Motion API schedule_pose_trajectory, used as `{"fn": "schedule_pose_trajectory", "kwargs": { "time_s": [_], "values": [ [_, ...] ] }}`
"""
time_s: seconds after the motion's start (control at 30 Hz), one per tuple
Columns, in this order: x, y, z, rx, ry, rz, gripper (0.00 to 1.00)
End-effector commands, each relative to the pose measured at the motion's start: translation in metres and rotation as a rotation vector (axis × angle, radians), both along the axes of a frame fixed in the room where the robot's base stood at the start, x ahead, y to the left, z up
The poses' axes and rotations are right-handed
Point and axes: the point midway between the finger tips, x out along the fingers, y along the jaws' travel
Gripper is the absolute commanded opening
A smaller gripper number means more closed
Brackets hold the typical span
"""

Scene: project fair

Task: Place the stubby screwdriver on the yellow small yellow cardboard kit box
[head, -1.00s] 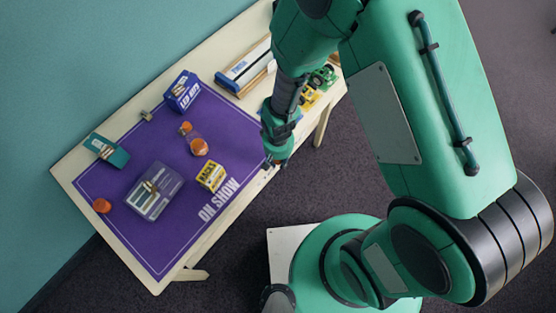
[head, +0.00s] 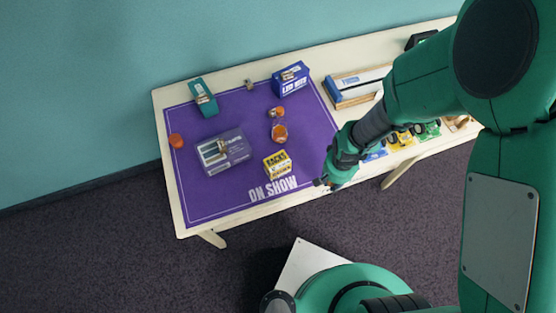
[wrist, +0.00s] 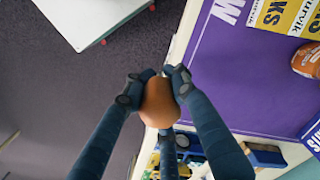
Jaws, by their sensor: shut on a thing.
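The yellow small cardboard kit box (head: 277,164) stands on the purple mat near its front edge, behind the "ON SHOW" lettering. Its printed yellow side also shows at the top right of the wrist view (wrist: 284,14). My gripper (head: 325,184) is at the table's front edge, to the right of the box and apart from it. In the wrist view my gripper (wrist: 155,86) is shut on a rounded orange thing, which looks like the stubby screwdriver's handle (wrist: 158,103). Its shaft is hidden, and it is too small to make out in the head view.
On the purple mat (head: 240,112), an orange-and-clear container (head: 279,132) stands just behind the yellow box. A purple-grey case (head: 224,152) lies to its left and a blue box (head: 291,79) stands behind. Toy vehicles (head: 402,138) are right of my gripper. The mat's front right is clear.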

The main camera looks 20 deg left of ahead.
Motion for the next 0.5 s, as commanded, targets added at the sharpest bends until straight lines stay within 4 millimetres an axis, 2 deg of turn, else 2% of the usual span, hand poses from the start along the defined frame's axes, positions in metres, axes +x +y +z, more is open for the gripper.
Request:
{"fn": "schedule_pose_trajectory", "kwargs": {
  "time_s": [0.2, 0.5],
  "values": [
    [-0.027, 0.036, 0.022, 0.003, -0.003, 0.035, 0.00],
    [-0.070, 0.075, 0.049, 0.004, -0.002, 0.073, 0.00]
  ]
}}
